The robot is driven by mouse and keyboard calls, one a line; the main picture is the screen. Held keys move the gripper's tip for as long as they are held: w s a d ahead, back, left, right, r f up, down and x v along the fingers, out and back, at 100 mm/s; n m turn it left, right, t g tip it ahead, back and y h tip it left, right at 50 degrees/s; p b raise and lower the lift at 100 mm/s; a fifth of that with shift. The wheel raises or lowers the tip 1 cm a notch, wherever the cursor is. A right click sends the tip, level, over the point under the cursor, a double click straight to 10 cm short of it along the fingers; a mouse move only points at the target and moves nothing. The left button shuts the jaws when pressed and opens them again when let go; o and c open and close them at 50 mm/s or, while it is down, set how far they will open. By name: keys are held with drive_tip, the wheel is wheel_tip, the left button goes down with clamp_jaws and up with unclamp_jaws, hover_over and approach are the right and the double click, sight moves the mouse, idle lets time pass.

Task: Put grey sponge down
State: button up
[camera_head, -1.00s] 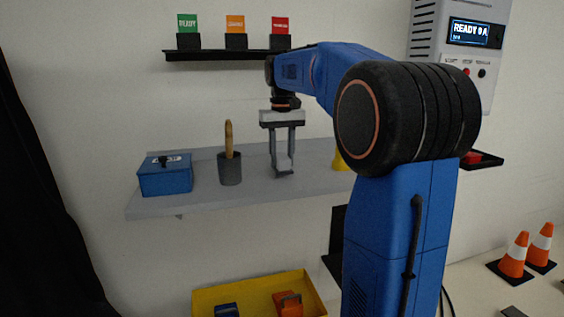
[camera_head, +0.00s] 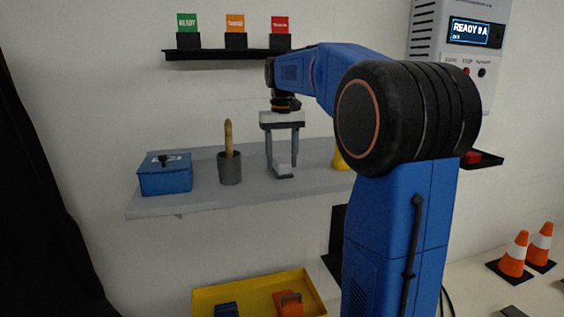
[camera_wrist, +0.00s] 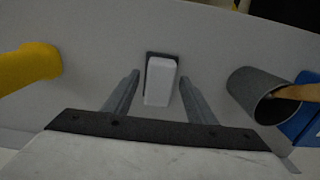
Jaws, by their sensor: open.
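The grey sponge (camera_head: 283,170), a small light block with a darker base, rests on the grey shelf (camera_head: 210,198). It also shows in the wrist view (camera_wrist: 160,82), between the two fingers and apart from both. My gripper (camera_head: 282,170) points down over the shelf with its fingers spread, one on each side of the sponge. In the wrist view my gripper (camera_wrist: 158,85) is open, with a gap to the sponge on both sides.
A grey cup (camera_head: 230,169) with a wooden-handled tool and a blue box (camera_head: 165,176) stand left of the sponge. A yellow object (camera_wrist: 28,68) stands on its other side, partly hidden by my arm in the head view. An upper black shelf (camera_head: 228,54) holds coloured signs.

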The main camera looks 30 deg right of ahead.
sight(282, 160)
wheel_tip(282, 160, up, 11)
drive_tip(key=shift+r, duration=0.2)
idle(0.3)
drive_tip(key=s+a+f+n+t, duration=0.1)
drive_tip(key=s+a+f, duration=0.45)
drive_tip(key=s, duration=0.25)
drive_tip(key=s+a+f+n+t, duration=0.1)
drive_tip(key=s+a+f, duration=0.4)
drive_tip(key=s+f, duration=0.25)
drive_tip(key=s+a+f+n+t, duration=0.1)
drive_tip(key=s+a+f, duration=0.4)
drive_tip(key=s+f, duration=0.9)
wheel_tip(282, 160, down, 4)
drive_tip(key=shift+s+r+t, duration=0.1)
drive_tip(key=shift+s+t, duration=0.15)
drive_tip(key=shift+t, duration=0.65)
drive_tip(key=shift+a, duration=0.1)
